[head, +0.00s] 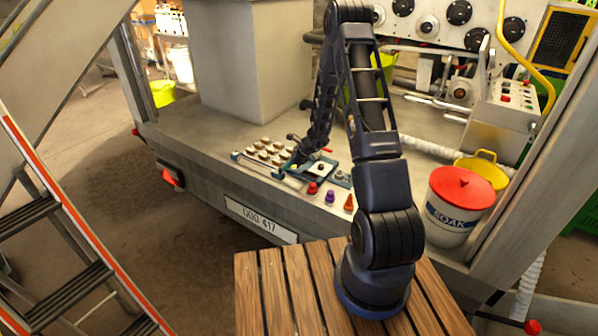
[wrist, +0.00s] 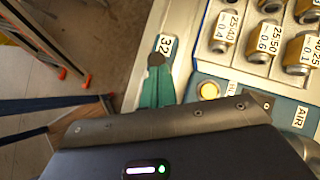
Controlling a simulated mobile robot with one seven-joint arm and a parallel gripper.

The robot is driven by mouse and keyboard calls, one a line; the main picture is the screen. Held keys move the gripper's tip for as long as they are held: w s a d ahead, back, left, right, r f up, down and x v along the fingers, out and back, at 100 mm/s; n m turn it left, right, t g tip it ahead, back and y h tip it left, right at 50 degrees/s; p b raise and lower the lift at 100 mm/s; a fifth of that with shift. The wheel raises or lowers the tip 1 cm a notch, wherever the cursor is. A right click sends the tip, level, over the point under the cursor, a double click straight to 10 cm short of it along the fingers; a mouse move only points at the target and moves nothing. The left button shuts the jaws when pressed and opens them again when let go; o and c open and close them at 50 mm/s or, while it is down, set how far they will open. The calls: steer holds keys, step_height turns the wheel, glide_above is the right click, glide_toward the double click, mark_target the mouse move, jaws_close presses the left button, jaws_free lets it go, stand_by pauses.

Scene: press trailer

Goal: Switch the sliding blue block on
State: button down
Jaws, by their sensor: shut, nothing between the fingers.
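On the trailer deck in the head view, a pale rail with blue pieces (head: 236,155) runs along the front of a group of capped fittings. I cannot tell for sure which blue piece is the sliding block. In the wrist view, a teal-blue piece (wrist: 158,84) with a dark round knob at its top lies beside a label reading 32, near the deck edge. My gripper (head: 291,165) is shut and empty, low over the deck near the right end of the rail. Its dark body fills the bottom of the wrist view and hides what is below; its fingertips are not clear there.
Several capped fittings (head: 262,150) with labels stand behind the rail. A red knob (head: 313,188), a purple knob (head: 330,196) and an orange cone (head: 349,202) stand right of it. A red-lidded bucket (head: 460,205) stands further right.

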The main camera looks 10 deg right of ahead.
steer(key=w+a, duration=1)
steer(key=shift+w+a, duration=0.25)
steer(key=shift+a, duration=0.05)
steer(key=shift+d, duration=0.45)
steer(key=d+f+v, duration=0.1)
steer(key=v, duration=1.1)
steer(key=shift+s+d, duration=0.35)
steer(key=shift+s, duration=0.05)
steer(key=shift+r, duration=0.15)
